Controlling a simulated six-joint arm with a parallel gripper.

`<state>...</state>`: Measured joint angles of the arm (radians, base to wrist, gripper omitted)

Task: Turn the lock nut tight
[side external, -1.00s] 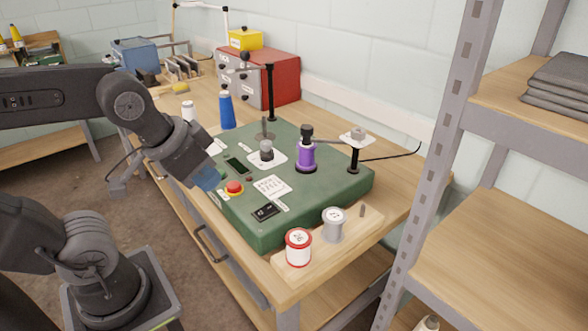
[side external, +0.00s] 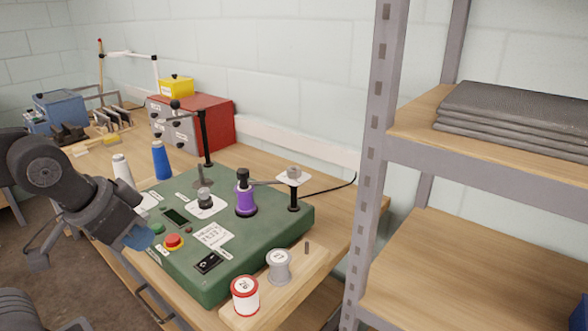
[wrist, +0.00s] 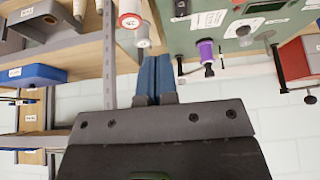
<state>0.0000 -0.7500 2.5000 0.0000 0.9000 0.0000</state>
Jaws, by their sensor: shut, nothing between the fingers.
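The purple spool (side external: 245,201) stands upright on the green machine box (side external: 225,268), with a black knob-like piece (side external: 242,177) on top that may be the lock nut. The purple spool (wrist: 206,52) and its black end (wrist: 209,70) also show in the wrist view, right of my fingers. My gripper (side external: 138,238) is at the box's left edge, beside the red button (side external: 174,241), well apart from the spool. In the wrist view my gripper's blue fingers (wrist: 153,58) are together and empty. Whether the black piece is tight cannot be told.
A red-white spool (side external: 245,296) and a grey spool (side external: 279,266) stand on a wooden board at the front. A metal shelf (side external: 372,180) stands at right.

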